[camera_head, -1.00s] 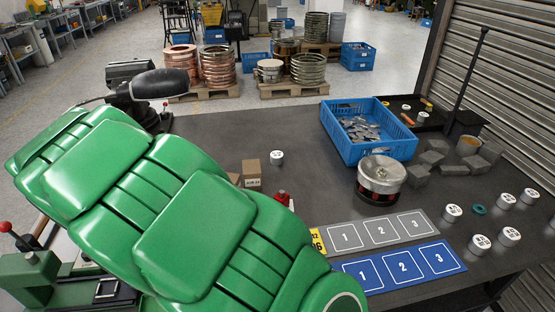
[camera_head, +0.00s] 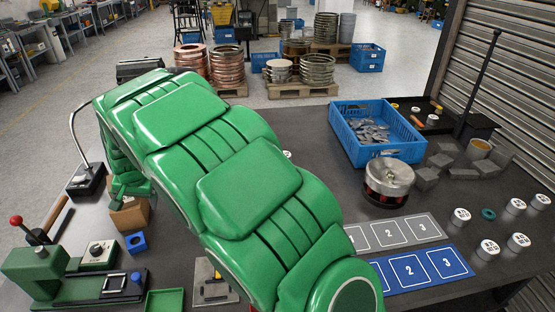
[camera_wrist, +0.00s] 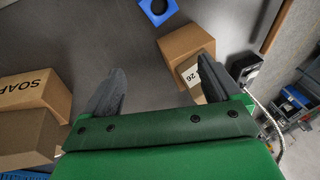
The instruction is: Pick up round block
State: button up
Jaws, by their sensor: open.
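Several round white blocks with dark marks on top stand at the right of the dark table in the head view, one of them at the front (camera_head: 488,250). A small blue block with a round hole (camera_head: 136,242) lies at the left; it also shows at the top edge of the wrist view (camera_wrist: 158,8). My gripper (camera_wrist: 160,85) is open and empty, pointing down over the table. Its right finger overlaps a cardboard box labelled 26 (camera_wrist: 181,50). The blue block is beyond the fingertips, apart from them. In the head view my green arm hides much of the table's middle.
A SOAP box (camera_wrist: 38,92) lies left of my gripper in the wrist view. The head view shows a green machine (camera_head: 35,270) at front left, a blue crate (camera_head: 345,140), a metal cylinder (camera_head: 389,178) and numbered grey (camera_head: 425,229) and blue (camera_head: 440,265) mats.

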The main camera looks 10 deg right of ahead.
jog(key=w+d+m+y, duration=0.3)
jog(key=w+d+m, duration=0.55)
jog(key=w, duration=0.25)
jog(key=r+m+t+y, duration=0.1)
jog(key=m+t+y, duration=0.2)
jog(key=m+t, duration=1.05)
send_over(286, 155)
jog(key=d+v, duration=0.1)
jog(key=v, duration=0.4)
jog(key=m+g, duration=0.5)
jog(key=g, duration=0.1)
jog(key=f, duration=1.3)
jog(key=shift+w+a, duration=0.1)
jog(key=shift+a, duration=0.2)
jog(key=shift+f, duration=0.6)
jog(key=shift+w+a+f, duration=0.1)
jog(key=shift+w, duration=0.05)
jog(key=shift+x, duration=0.9)
jog(key=shift+w+r+x, duration=0.1)
jog(key=shift+w+x, duration=0.05)
jog(key=shift+x, duration=0.75)
jog(key=shift+w+r+x, duration=0.1)
jog(key=shift+w+x, duration=0.05)
jog(key=shift+x, duration=1.6)
jog(key=shift+c, duration=0.2)
